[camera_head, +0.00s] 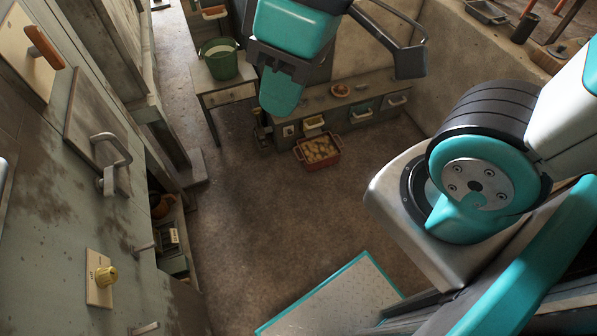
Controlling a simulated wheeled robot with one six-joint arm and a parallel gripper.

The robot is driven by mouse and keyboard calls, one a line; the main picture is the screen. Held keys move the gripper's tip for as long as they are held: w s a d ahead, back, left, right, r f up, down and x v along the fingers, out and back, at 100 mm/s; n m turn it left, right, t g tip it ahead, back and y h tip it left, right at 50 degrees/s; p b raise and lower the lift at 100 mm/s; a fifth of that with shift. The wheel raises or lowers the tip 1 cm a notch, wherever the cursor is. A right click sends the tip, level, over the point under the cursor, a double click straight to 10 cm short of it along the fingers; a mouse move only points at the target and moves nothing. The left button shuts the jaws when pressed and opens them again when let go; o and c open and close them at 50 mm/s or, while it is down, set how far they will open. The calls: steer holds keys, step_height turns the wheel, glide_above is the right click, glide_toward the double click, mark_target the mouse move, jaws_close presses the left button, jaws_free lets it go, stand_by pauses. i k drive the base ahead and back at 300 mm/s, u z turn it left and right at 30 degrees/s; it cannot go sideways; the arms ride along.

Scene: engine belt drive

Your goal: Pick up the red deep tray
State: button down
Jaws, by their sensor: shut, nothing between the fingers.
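The red deep tray (324,163) lies on the floor in the upper middle of the head view, in front of a low cabinet. It has raised walls and handles, and it holds several round, pale brown things like potatoes. My gripper (281,100), teal and dark grey, hangs at the top middle. In the picture it is above and to the left of the tray and apart from it. It looks shut, with nothing held. The tray is in plain view.
A low cabinet (364,113) with drawers stands behind the tray. A green bucket (220,66) sits on a small table (229,95) to the left. Tall cupboards with handles line the left side. The floor (262,225) in front of the tray is clear.

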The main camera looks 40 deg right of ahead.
mark_target(322, 151)
steer(key=z, duration=0.7)
steer(key=i, duration=0.95)
steer(key=z, duration=0.35)
